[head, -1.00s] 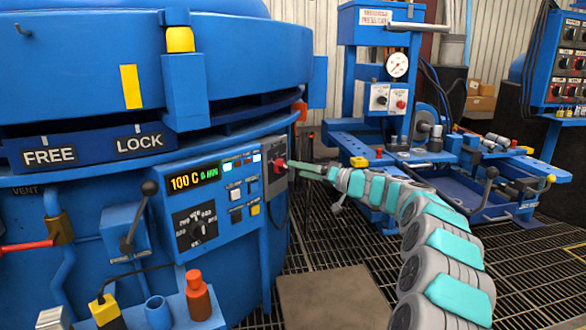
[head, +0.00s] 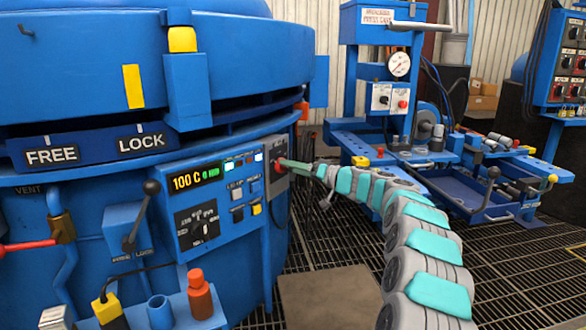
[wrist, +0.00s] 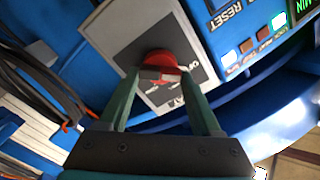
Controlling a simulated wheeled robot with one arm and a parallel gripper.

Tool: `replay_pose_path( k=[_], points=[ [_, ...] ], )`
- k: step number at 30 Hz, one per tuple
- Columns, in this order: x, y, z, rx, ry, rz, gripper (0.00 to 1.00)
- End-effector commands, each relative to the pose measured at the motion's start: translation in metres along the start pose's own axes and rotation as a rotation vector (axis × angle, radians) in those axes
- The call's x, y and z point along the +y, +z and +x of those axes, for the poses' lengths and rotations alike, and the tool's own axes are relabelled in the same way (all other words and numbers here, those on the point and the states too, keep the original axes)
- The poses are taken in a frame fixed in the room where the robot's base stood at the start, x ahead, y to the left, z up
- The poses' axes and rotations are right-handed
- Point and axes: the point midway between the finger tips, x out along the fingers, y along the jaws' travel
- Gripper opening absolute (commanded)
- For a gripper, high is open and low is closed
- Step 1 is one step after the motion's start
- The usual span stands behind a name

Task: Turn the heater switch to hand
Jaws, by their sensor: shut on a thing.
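A red rotary switch knob (wrist: 160,62) sits on a grey plate with a dark label on the furnace's control box. Lettering on the label is partly hidden and blurred in the wrist view; I cannot tell the knob's exact setting. In the head view the grey switch plate (head: 273,150) is at the right end of the box, and my gripper (head: 281,163) reaches it from the right. In the wrist view my gripper (wrist: 160,78) has one green finger on each side of the red knob and is shut on it.
A lever (head: 140,215) and an orange-red bottle-shaped part (head: 199,294) are further left. A blue press stand (head: 390,100) stands behind my arm.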

Motion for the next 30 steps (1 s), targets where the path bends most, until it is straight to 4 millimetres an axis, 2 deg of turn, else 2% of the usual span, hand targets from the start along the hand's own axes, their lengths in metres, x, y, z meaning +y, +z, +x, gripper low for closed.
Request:
replay_pose_path(
  k=[1,12,22,30],
  points=[
    [0.0002,0.0,-0.0001,0.0,0.0,0.0,0.49],
    [0.0004,-0.0001,-0.0003,0.0,0.001,0.0,0.09],
    [0.0003,-0.0003,-0.0001,0.001,0.001,0.055,0.09],
    [0.0008,-0.0012,-0.0004,0.002,0.001,0.236,0.09]
  ],
)
